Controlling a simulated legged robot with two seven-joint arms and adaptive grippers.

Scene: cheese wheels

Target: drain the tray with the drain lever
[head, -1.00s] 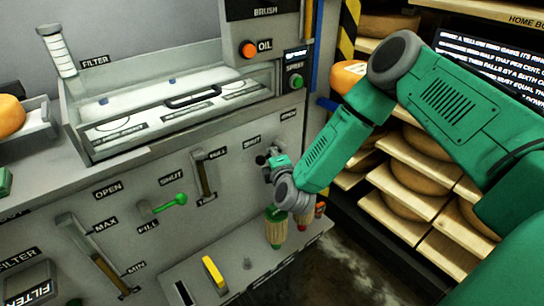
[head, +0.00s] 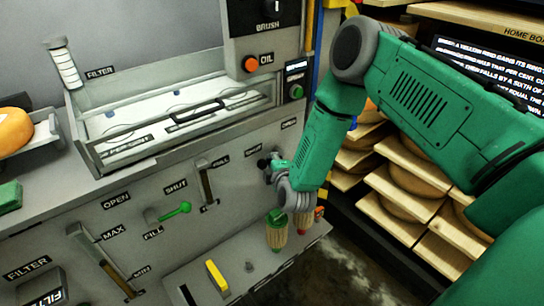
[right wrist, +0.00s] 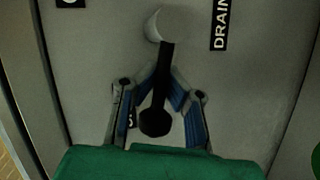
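The drain lever is black with a round knob; in the right wrist view the lever (right wrist: 156,118) hangs from a pale round pivot, slightly tilted, beside the DRAIN label. My right gripper (right wrist: 163,82) has its blue-padded fingers drawn in on both sides of the lever's shaft and looks shut on it. In the head view the right gripper (head: 279,167) is at the front panel, and the lever's black knob (head: 262,163) shows at its left. The clear-walled tray (head: 100,165) sits above on the counter, with a black handle inside. My left gripper is not in view.
A green fill lever (head: 178,210) and slotted level controls are on the panel left of my gripper. Brushes (head: 277,232) stand on the low ledge just below it. Shelves with cheese wheels (head: 405,205) stand at the right, behind my arm.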

